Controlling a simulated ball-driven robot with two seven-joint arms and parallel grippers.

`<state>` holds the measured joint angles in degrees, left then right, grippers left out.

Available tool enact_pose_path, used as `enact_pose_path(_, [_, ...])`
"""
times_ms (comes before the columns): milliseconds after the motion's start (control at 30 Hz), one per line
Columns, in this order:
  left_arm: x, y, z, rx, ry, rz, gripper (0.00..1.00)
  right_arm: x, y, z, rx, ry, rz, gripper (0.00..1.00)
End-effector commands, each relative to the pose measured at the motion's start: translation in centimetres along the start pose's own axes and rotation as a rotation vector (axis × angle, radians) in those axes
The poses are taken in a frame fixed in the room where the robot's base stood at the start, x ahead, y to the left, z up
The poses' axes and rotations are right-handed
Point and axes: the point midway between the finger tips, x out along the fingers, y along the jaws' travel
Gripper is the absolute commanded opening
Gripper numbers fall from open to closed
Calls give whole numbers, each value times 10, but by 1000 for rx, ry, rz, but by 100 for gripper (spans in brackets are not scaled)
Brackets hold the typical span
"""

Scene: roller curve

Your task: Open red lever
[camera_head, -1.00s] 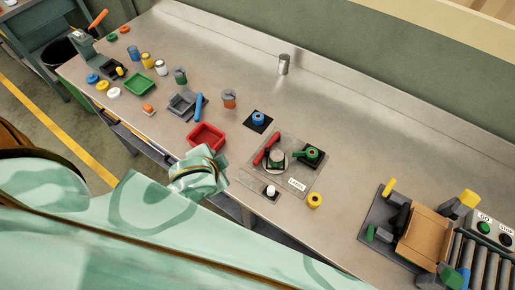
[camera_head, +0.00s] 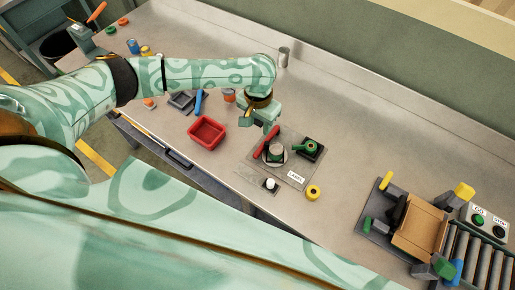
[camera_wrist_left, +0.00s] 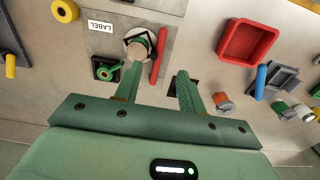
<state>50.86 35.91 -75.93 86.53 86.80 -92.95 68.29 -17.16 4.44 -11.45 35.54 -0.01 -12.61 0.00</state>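The red lever (camera_head: 266,141) lies tilted on a thin plate (camera_head: 292,170) on the bench, beside a grey round knob on a pale disc (camera_head: 276,153). In the left wrist view the red lever (camera_wrist_left: 160,56) is a straight bar just beyond my fingertips. My left gripper (camera_head: 259,122) hangs above the bench at the far side of the lever, partly hidden by its own wrist in the head view. In the left wrist view the left gripper (camera_wrist_left: 158,80) is open, with nothing between its fingers. My right gripper is not in view.
A green handle on a black base (camera_head: 311,148) sits right of the disc. A white knob (camera_head: 270,184) and yellow ring (camera_head: 313,192) are nearer. A red tray (camera_head: 207,132) stands left. A cardboard box (camera_head: 420,228) and rollers (camera_head: 474,265) are at right.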

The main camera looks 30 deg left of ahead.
Motion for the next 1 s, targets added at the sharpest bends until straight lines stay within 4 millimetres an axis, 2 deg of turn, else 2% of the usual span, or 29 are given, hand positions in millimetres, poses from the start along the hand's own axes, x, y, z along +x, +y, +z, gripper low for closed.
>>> enact_pose_path(167, [15, -6, -1, -31, -14, -6, 40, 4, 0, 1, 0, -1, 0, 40])
enact_pose_path(267, [36, -6, 0, -31, -14, -5, 40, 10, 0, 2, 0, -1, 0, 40])
enact_pose_path(500, [99, -6, 0, -28, -12, -6, 40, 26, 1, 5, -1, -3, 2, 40])
enact_pose_path(700, [140, -6, 1, -26, -11, -6, 40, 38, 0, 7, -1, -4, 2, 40])
enact_pose_path(833, [155, -5, 1, -26, -11, -4, 40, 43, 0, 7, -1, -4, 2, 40])
enact_pose_path(1000, [162, -6, 0, -26, -10, -4, 40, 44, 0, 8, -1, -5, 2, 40])
